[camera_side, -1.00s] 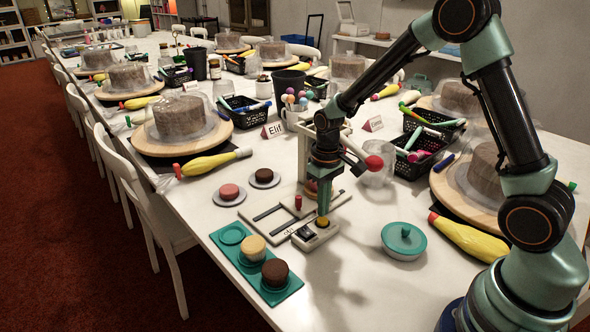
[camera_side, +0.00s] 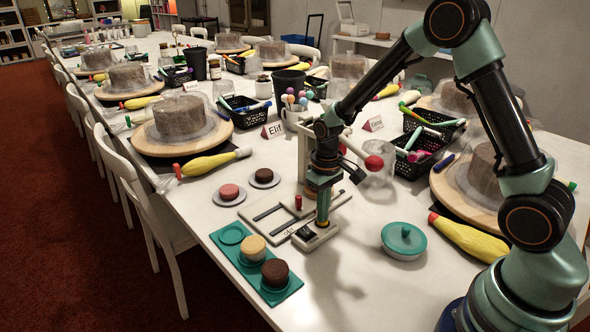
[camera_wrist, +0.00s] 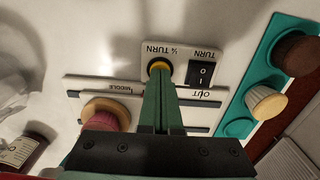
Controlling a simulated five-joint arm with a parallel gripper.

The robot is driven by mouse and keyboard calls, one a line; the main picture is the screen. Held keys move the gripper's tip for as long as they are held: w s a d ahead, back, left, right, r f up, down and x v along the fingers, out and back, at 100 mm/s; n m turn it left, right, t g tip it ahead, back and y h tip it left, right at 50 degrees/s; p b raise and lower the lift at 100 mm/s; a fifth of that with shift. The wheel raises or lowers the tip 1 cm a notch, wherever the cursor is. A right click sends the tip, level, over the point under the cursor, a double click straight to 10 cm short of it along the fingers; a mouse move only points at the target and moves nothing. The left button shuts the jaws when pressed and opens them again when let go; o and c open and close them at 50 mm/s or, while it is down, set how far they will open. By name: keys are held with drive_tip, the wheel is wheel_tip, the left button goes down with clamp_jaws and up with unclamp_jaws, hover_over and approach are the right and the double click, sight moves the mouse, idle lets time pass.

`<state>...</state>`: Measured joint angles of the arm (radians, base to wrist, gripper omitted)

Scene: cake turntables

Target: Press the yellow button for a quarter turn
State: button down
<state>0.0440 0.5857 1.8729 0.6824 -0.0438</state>
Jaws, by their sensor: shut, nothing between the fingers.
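The yellow button (camera_wrist: 159,66) is on a small pale control box (camera_side: 325,234), beside the upside-down label "¼ TURN" in the wrist view. My gripper (camera_wrist: 161,76) is shut and empty, pointing down. Its tips overlap the near part of the button, leaving a yellow rim showing.
A black rocker switch (camera_wrist: 201,73) marked "TURN" sits beside the button. A slotted pale board (camera_side: 262,216) adjoins the box. A teal tray (camera_side: 285,291) with small cakes is in front, and a teal lidded dish (camera_side: 404,240) stands right. A red ball-ended lever (camera_side: 374,162) is behind.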

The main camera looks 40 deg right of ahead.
drive_tip(key=shift+f, duration=0.15)
drive_tip(key=shift+r, duration=3.55)
